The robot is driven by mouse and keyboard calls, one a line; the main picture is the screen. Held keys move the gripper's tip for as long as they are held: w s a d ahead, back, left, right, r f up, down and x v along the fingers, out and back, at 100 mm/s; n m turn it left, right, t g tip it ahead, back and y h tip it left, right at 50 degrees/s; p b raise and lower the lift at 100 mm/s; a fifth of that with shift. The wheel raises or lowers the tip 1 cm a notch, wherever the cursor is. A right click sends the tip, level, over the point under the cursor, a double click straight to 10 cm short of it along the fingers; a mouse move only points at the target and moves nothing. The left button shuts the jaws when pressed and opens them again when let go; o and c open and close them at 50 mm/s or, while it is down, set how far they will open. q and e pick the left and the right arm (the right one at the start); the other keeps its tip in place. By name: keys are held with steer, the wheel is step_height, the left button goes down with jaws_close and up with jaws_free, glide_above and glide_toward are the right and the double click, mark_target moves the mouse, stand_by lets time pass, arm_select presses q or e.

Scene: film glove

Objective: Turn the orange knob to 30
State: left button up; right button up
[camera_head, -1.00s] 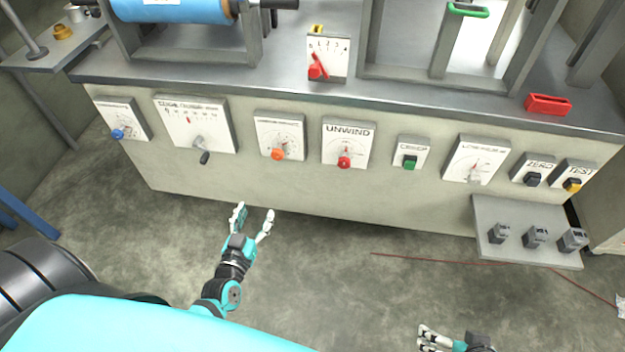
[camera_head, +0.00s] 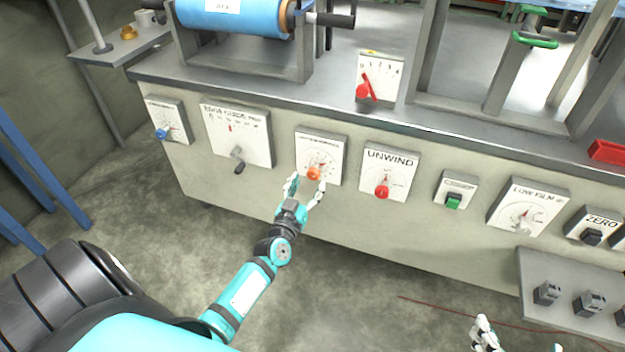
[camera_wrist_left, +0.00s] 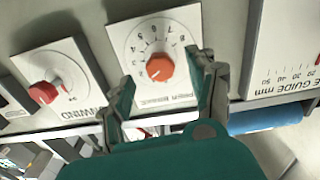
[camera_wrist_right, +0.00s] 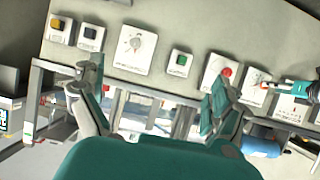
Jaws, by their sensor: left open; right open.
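The orange knob (camera_head: 313,173) sits on a white dial plate (camera_head: 331,150) on the front panel, left of the UNWIND plate. My left gripper (camera_head: 306,188) is open just below and in front of it. In the left wrist view the orange knob (camera_wrist_left: 160,68) shows between and beyond the open fingers (camera_wrist_left: 168,95), apart from them as far as I can tell. The dial there has numbers around it, several of them legible. My right gripper (camera_head: 515,345) is at the bottom edge, open and empty; its fingers (camera_wrist_right: 155,100) spread in the right wrist view.
A red knob (camera_head: 382,191) on the UNWIND plate is right of the orange one. The edge guide plate (camera_head: 238,135) with a dark lever is to the left. A green switch (camera_head: 453,201) and a grey shelf (camera_head: 535,275) are further right.

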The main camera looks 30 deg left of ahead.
mark_target(313, 177)
arm_select(q)
steer(key=x, duration=0.3)
steer(key=shift+w+f+b, duration=0.1)
steer(key=shift+w+b, duration=0.1)
steer(key=shift+b, duration=0.15)
steer(key=shift+w+a, duration=0.15)
steer(key=shift+w, duration=0.2)
arm_select(e)
steer(key=shift+w+a+r+t+y, duration=0.2)
steer(key=shift+w+r+t, duration=0.2)
steer(key=shift+r, duration=0.35)
steer(key=shift+w+a+r+t+y, duration=0.15)
steer(key=shift+w+r+t, duration=0.1)
steer(key=shift+r+t, duration=0.4)
steer(key=shift+w+a+r+t+y, duration=0.1)
steer(key=shift+w+a+r+t, duration=0.2)
steer(key=shift+r, duration=0.55)
steer(key=shift+d, duration=0.1)
arm_select(q)
steer(key=c, duration=1.2)
steer(key=shift+o, duration=0.2)
